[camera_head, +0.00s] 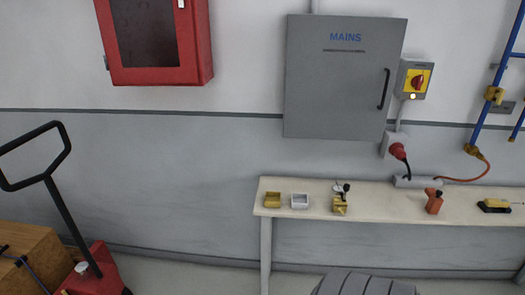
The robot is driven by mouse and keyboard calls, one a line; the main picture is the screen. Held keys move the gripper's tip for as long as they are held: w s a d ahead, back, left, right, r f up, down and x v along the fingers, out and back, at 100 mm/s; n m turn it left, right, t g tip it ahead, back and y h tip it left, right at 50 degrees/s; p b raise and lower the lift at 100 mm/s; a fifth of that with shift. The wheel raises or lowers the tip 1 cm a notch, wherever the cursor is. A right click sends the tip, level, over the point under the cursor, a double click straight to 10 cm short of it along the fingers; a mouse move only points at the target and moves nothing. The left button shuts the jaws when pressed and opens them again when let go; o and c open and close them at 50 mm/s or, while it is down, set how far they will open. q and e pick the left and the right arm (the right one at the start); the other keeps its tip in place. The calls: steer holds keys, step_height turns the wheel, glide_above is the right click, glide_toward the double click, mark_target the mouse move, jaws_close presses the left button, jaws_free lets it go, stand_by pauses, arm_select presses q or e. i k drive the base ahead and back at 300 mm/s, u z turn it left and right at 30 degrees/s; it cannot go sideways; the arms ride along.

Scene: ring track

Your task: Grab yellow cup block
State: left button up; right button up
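A small yellow open-topped block (272,200), shaped like a square cup, sits near the left end of a pale narrow table (385,207). A similar white open-topped block (300,201) stands just to its right, with a small gap between them. Farther right is another yellow piece (340,208) with a dark knob or handle close behind it; I cannot tell whether the two are joined. Neither of my grippers is in view, and nothing touches the yellow cup block.
An orange tool (434,203) and a yellow-black device (493,205) lie farther right on the table. A grey power strip (417,182) runs along its back. A dark grey ribbed object (365,285) stands in front. A red pallet jack (92,270) is at the left.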

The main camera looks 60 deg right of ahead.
mark_target(272, 199)
steer(key=z, duration=0.5)
steer(key=i, duration=1.1)
steer(key=z, duration=0.65)
